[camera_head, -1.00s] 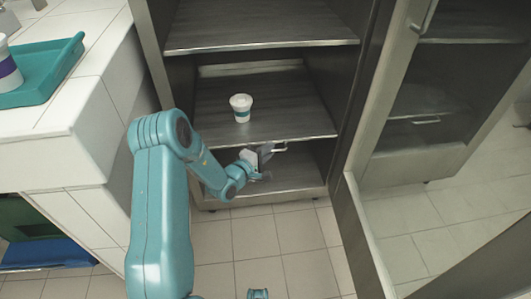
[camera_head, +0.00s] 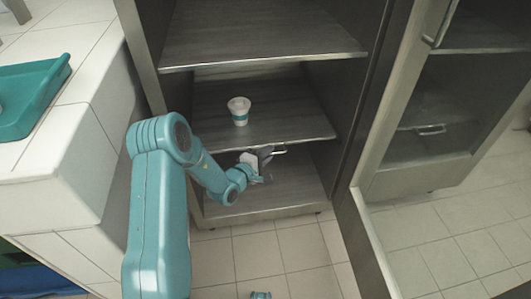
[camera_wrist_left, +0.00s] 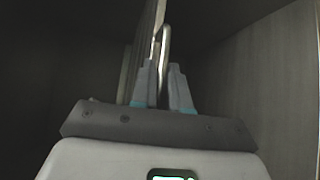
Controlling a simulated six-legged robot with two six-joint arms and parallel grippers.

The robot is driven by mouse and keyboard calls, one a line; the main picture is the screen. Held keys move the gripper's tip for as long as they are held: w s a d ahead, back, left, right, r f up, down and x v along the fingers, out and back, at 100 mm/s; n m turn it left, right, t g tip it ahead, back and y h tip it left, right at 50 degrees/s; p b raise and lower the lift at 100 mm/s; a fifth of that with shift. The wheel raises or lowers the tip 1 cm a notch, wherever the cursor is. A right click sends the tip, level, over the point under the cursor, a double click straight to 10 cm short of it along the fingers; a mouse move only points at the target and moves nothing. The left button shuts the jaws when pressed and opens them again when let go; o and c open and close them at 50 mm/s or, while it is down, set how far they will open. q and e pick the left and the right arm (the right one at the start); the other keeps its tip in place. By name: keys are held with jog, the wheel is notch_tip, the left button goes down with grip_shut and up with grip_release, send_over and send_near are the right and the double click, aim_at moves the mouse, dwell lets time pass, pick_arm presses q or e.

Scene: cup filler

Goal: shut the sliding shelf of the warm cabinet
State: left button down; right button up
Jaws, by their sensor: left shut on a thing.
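The sliding shelf (camera_head: 215,131) is the middle board of the open warm cabinet (camera_head: 335,190). A metal handle (camera_head: 280,150) sits at the shelf's front edge. My left gripper (camera_head: 268,153) reaches in from the left and is shut on this handle, just below the shelf's front edge. In the left wrist view, the fingers (camera_wrist_left: 163,85) are on either side of the thin handle bar (camera_wrist_left: 165,45).
The fixed upper shelf (camera_head: 260,35) is above, and the cabinet floor (camera_head: 285,190) is below. The glass door (camera_head: 430,100) stands open at right. A white tiled counter (camera_head: 60,130) with a teal tray (camera_head: 30,100) is at left. Tiled floor (camera_head: 460,240) lies in front.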

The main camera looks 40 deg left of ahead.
pick_arm(q)
jog(key=shift+w+a+r, duration=0.15)
jog(key=shift+a+r, duration=0.05)
jog(key=shift+a, duration=0.1)
jog(key=c, duration=1.2)
grip_release()
jog(key=shift+c, duration=0.2)
jog(key=shift+f, duration=0.1)
jog(key=shift+d, duration=0.1)
jog(key=s+r+p, duration=0.1)
jog(key=s+p, duration=0.1)
jog(key=s, duration=0.5)
jog(key=shift+s+d, duration=0.2)
jog(key=shift+d, duration=0.05)
